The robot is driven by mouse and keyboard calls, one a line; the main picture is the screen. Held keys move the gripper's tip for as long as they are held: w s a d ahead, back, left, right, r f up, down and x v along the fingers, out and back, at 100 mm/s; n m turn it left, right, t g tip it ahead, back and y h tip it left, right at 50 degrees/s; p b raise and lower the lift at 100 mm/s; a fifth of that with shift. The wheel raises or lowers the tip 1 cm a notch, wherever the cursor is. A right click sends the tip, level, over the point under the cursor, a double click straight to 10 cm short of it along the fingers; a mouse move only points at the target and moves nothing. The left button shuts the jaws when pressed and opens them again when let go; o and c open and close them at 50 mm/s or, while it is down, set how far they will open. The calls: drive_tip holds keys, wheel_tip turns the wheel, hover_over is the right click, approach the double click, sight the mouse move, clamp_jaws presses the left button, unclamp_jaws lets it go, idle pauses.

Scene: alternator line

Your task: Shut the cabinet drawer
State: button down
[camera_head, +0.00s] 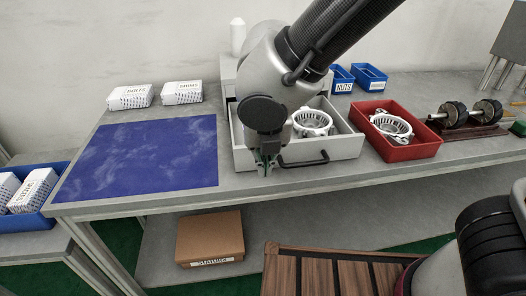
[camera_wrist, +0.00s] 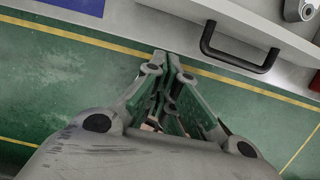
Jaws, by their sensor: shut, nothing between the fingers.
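The cabinet drawer (camera_head: 342,150) is light grey and stands pulled open on the bench, in front of the cabinet (camera_head: 228,72). A metal alternator housing (camera_head: 312,123) lies inside it. Its black bar handle (camera_head: 304,161) is on the front face and also shows at the upper right of the wrist view (camera_wrist: 238,62). My gripper (camera_head: 265,170) is shut and empty, in front of the left part of the drawer face. In the wrist view my gripper (camera_wrist: 166,58) points at the drawer's lower front, left of the handle; I cannot tell if it touches. My arm hides part of the cabinet and drawer.
A red tray (camera_head: 408,152) with a housing stands right of the drawer. A blue mat (camera_head: 140,155) lies to the left. White boxes (camera_head: 182,92) and blue bins (camera_head: 369,77) are at the back. A cardboard box (camera_head: 210,236) sits on the lower shelf.

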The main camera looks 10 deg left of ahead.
drive_tip(key=w+f, duration=0.2)
drive_tip(key=f, duration=0.1)
drive_tip(key=w+a+f, duration=0.1)
drive_tip(key=f, duration=0.1)
drive_tip(key=shift+w+f, duration=0.15)
drive_tip(key=shift+w, duration=0.25)
drive_tip(key=shift+w+a, duration=0.2)
drive_tip(key=shift+w, duration=0.45)
